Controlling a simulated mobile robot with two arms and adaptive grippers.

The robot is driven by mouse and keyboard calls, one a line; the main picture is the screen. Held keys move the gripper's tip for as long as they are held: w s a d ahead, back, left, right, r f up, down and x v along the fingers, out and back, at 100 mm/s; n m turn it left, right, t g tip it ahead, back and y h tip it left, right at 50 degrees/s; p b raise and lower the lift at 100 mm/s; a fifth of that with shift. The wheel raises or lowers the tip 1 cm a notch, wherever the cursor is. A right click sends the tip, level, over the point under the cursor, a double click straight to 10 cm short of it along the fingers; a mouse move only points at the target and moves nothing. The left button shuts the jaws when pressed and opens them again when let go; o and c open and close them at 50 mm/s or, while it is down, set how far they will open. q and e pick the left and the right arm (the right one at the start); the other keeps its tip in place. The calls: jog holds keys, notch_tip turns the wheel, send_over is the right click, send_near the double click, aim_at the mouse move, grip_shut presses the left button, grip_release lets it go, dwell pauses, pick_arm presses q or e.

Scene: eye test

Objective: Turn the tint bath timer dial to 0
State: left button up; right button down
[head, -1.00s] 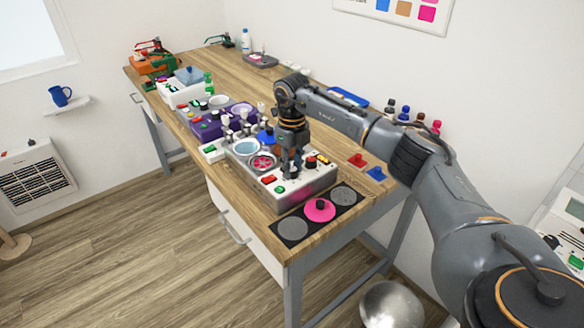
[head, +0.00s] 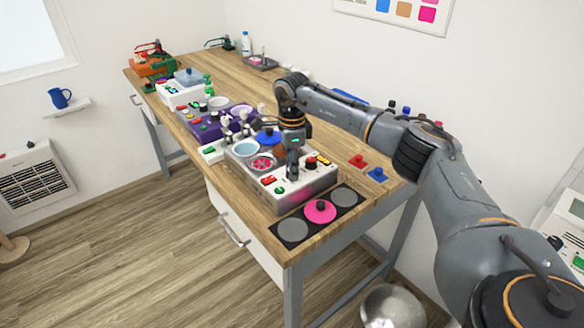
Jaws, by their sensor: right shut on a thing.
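The tint bath (head: 318,187) is a silver unit at the near end of the wooden workbench, with round wells on top and a sloped front panel. My right gripper (head: 293,171) points down at this panel, just left of the black knob. It is shut on what looks like the timer dial. The fingers hide the dial, so its pointer and marks cannot be read. My left gripper is not in view.
A black mat (head: 290,240) with grey discs and a pink knobbed lid (head: 320,211) lies in front of the unit. Red (head: 358,161) and blue (head: 376,174) pieces lie to its right. A purple unit (head: 208,128) stands behind it.

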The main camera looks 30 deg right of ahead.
jog(key=n, duration=0.4)
jog(key=shift+n, duration=0.3)
jog(key=shift+n+b, duration=0.35)
jog(key=shift+n, duration=1.95)
jog(key=c, duration=1)
grip_release()
notch_tip(320, 180, up, 12)
